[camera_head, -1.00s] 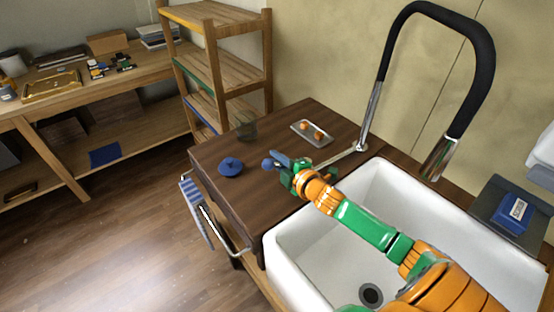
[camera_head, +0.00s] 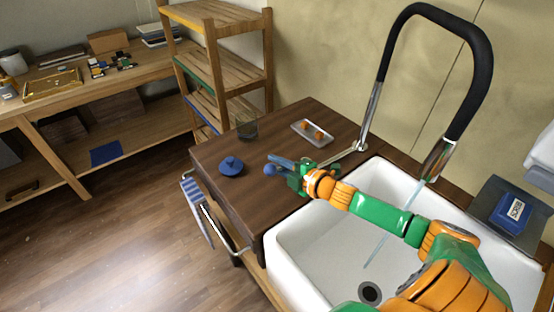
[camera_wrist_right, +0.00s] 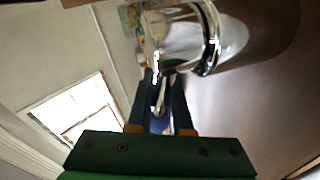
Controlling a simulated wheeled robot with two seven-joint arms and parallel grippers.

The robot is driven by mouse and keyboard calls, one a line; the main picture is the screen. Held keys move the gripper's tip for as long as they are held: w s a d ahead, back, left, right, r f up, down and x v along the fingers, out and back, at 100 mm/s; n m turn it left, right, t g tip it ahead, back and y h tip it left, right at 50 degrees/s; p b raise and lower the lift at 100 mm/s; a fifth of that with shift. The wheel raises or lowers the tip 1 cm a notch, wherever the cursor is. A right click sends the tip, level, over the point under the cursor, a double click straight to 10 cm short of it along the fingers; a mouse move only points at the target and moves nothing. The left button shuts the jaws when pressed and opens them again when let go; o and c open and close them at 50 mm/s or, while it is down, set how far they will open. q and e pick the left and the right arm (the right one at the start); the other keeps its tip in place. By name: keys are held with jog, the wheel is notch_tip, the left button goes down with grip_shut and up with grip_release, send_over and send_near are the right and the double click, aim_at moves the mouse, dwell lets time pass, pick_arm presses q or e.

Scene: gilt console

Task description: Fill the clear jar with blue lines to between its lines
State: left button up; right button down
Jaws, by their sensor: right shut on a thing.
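The black and chrome tap (camera_head: 436,158) arches over the white sink (camera_head: 330,232). A thin water stream (camera_head: 384,243) falls from its spout into the sink. My left gripper is out of view.
A small tray (camera_head: 312,138) with orange-brown items lies at the back. A blue box (camera_head: 513,210) sits right of the sink. Wooden shelves (camera_head: 222,65) stand behind the counter.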

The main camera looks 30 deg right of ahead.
jog(key=c, duration=0.8)
grip_release()
jog(key=shift+c, duration=0.2)
jog(key=shift+v, duration=3.5)
jog(key=shift+d, duration=0.1)
